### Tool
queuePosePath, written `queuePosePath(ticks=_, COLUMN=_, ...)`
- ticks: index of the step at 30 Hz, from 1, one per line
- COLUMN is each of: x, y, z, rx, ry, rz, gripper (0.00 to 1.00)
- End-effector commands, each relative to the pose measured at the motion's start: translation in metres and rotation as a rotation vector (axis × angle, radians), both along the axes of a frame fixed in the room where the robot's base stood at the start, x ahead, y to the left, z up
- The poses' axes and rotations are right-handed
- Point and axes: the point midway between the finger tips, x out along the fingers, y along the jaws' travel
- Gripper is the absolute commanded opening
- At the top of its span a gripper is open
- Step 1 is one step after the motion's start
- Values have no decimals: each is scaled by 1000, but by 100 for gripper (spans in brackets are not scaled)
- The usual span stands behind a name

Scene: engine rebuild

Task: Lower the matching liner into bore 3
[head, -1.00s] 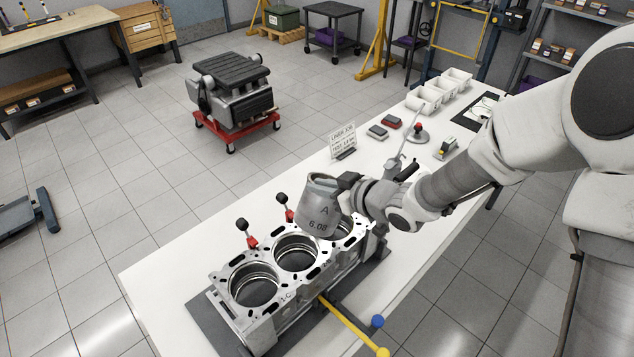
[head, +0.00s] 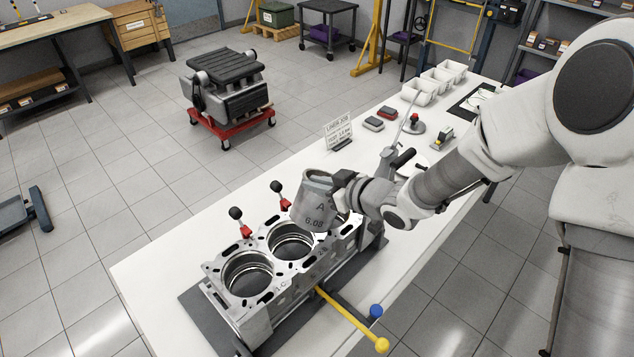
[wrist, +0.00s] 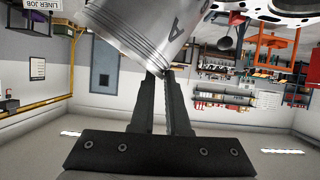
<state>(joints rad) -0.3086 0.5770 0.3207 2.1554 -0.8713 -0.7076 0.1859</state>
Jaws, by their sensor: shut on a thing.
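The metal liner (head: 313,203) is a grey cylinder marked "A 6.08". My gripper (head: 338,190) is shut on its wall and holds it tilted over the right part of the engine block (head: 285,285). The liner also fills the top of the wrist view (wrist: 145,25), above the two dark fingers (wrist: 165,75). The left bore (head: 248,275) and middle bore (head: 291,242) show as open rings. The right-hand bore is mostly hidden behind the liner and gripper. I cannot tell whether the liner touches the block.
Red clamps with black knobs (head: 240,224) stand along the block's far edge. A yellow bar (head: 350,318) juts from its near side. A job sign (head: 339,134) stands farther back on the white bench (head: 160,270). White bins (head: 420,92) sit at the far end.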

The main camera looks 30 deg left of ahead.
Motion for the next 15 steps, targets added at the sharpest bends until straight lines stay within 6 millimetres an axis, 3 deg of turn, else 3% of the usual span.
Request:
queuePosePath(ticks=1, x=-4, y=-4, z=-14, rx=-26, ry=20, rz=-1, gripper=0)
queuePosePath(ticks=15, x=3, y=-7, z=-14, rx=-26, ry=21, rz=-2, gripper=0)
